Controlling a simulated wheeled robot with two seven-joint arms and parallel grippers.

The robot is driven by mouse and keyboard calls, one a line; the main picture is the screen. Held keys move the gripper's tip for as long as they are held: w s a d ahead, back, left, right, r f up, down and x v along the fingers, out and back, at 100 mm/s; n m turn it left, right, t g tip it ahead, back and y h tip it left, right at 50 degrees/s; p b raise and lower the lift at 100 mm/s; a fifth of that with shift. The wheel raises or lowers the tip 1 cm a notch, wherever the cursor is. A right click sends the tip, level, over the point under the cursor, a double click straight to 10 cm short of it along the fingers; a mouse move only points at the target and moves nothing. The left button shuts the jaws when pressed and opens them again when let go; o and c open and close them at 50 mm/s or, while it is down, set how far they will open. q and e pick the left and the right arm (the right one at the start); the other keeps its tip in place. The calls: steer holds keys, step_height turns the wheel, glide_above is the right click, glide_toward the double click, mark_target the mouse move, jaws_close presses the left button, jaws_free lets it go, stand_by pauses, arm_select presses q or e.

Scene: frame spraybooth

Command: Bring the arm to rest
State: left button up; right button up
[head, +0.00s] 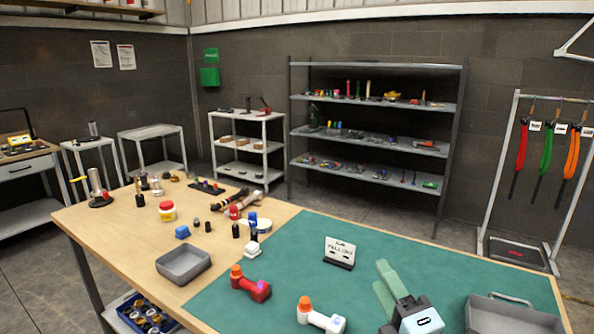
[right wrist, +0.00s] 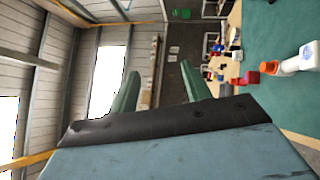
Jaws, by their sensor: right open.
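My right gripper (head: 388,286) shows at the lower right of the head view, above the green mat (head: 440,258) on the workbench. Its two green fingers are apart with nothing between them. In the right wrist view the same gripper (right wrist: 142,90) has its fingers spread, with wall and shelving behind them. My left gripper is in neither view.
A red tool (head: 252,285) and a white tool with an orange cap (head: 320,316) lie left of the gripper. A small sign (head: 340,252) stands behind it. A grey tray (head: 508,314) is to its right. Another grey tray (head: 183,264) sits on bare wood.

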steer(key=s+d+f+m+g+h, duration=0.3)
steer(key=d+f+m+g+h, duration=0.15)
steer(key=f+m, duration=0.45)
steer(key=s+d+f+m+g, duration=0.2)
steer(key=s+f+m+g, duration=0.5)
steer(key=s, duration=0.4)
steer(key=s+d+f+m+g, duration=0.1)
steer(key=s+f+m+g, duration=0.4)
steer(key=s+f, duration=0.5)
step_height(320, 180, down, 22)
steer(key=s, duration=0.2)
steer(key=s+d+f+g, duration=0.2)
steer(key=s+d+f, duration=0.1)
steer(key=s+f, duration=1.3)
steer(key=shift+s+f+h, duration=0.15)
steer(key=shift+s+h, duration=0.3)
steer(key=shift+s, duration=0.05)
